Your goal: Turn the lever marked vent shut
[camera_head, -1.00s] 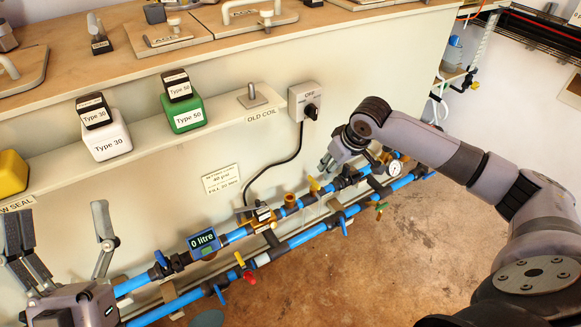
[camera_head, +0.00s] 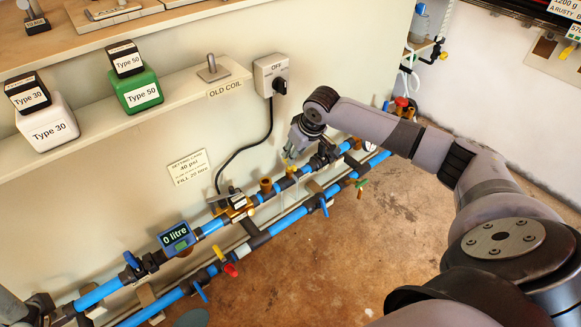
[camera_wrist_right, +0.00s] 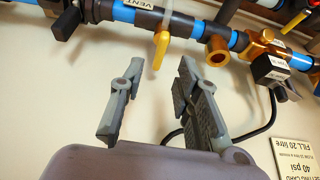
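The vent lever is a yellow handle (camera_wrist_right: 161,47) beside the upside-down VENT label (camera_wrist_right: 140,4) in the right wrist view. It stands out across the dark and blue pipe. My right gripper (camera_wrist_right: 160,70) is open and empty, its two fingers apart. The lever's end lies just beyond the fingertips, roughly between them, with no contact visible. In the head view the right gripper (camera_head: 289,153) hangs at the upper pipe and partly hides the yellow lever. Only a grey and dark part, probably of my left arm or gripper, shows in the bottom-left corner; no fingers are clear.
Blue pipes (camera_head: 285,224) with several valves run along the bench wall. A brass fitting (camera_wrist_right: 218,48) is right of the lever in the wrist view. A switch box (camera_head: 271,75) with a cable is above the pipes. A 0 litre meter (camera_head: 175,237) is at left. Floor in front is clear.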

